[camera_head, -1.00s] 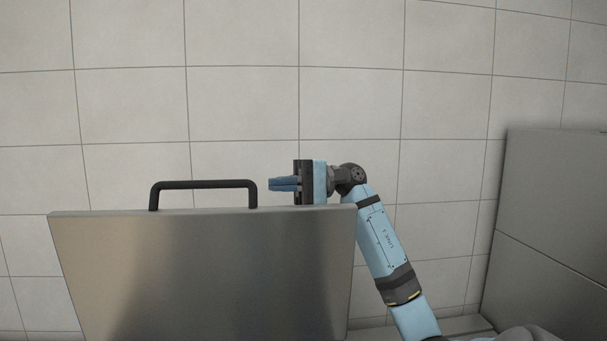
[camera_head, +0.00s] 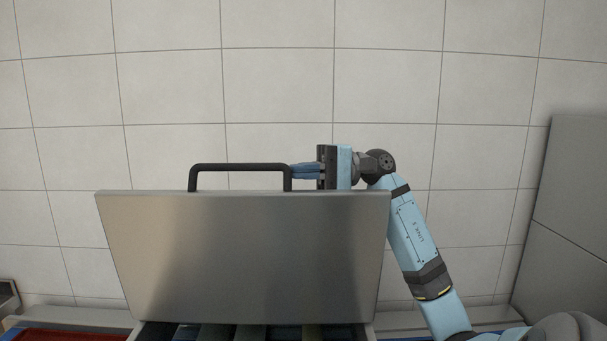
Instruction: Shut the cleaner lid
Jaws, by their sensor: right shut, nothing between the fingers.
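The cleaner lid (camera_head: 245,260) is a flat steel panel standing raised, its face toward me. A black bar handle (camera_head: 240,168) sits on its top edge. My right gripper (camera_head: 297,171) is shut and empty, its blue fingers pointing left at the right end of the handle. Whether the fingertips touch the handle or lie behind it I cannot tell. The dark slatted opening of the cleaner (camera_head: 250,332) shows just below the lid. My left gripper is out of view.
A tiled wall (camera_head: 420,80) stands behind the lid. A grey panelled block (camera_head: 570,210) stands at the right. A red surface (camera_head: 60,335) and a small metal corner (camera_head: 8,297) show at the lower left.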

